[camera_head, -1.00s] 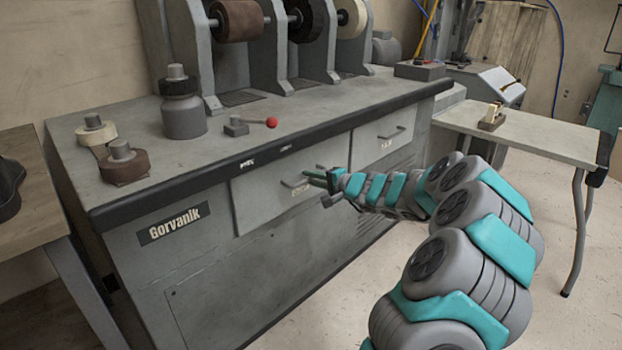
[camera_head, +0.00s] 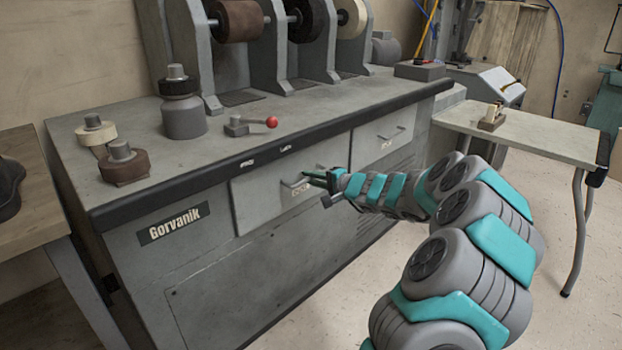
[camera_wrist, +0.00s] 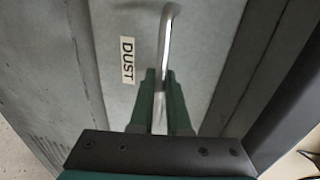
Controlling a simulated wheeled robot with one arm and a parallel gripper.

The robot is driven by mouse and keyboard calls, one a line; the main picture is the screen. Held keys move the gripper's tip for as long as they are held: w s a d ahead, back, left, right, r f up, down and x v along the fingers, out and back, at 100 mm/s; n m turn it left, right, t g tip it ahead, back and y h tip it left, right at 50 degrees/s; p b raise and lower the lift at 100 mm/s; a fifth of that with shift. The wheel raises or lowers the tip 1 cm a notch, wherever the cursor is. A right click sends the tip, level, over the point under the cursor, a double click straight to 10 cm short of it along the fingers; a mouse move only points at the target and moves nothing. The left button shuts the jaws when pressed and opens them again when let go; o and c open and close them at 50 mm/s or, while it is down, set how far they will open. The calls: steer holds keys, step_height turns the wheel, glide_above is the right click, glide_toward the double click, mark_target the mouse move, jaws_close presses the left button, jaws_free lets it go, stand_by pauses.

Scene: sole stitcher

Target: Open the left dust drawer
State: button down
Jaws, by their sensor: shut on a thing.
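The left dust drawer (camera_head: 258,198) is a grey front panel in the Gorvanik machine's cabinet and looks closed, flush with the cabinet face. My gripper (camera_head: 318,180) is at the handle's right end. In the wrist view, the green fingers of my gripper (camera_wrist: 161,80) are shut on the metal handle (camera_wrist: 166,35), one on each side. A "DUST" label (camera_wrist: 127,60) is on the drawer front beside the handle.
The right drawer (camera_head: 378,140) is closed, with its own handle. The dark worktop edge (camera_head: 270,152) runs above both drawers. A red-knobbed lever (camera_head: 270,122) sits on the worktop. A side table (camera_head: 540,137) stands at the right. The floor in front of the cabinet is clear.

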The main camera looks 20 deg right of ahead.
steer(key=f+b+v, duration=0.3)
steer(key=b+v, duration=0.1)
steer(key=v, duration=1.3)
steer(key=s+f+b+v, duration=0.1)
steer(key=f+b+v, duration=0.3)
steer(key=v, duration=1.3)
steer(key=shift+s+d, duration=0.25)
steer(key=shift+s, duration=0.05)
steer(key=shift+f, duration=0.15)
steer(key=c, duration=0.9)
jaws_free()
steer(key=v, duration=0.8)
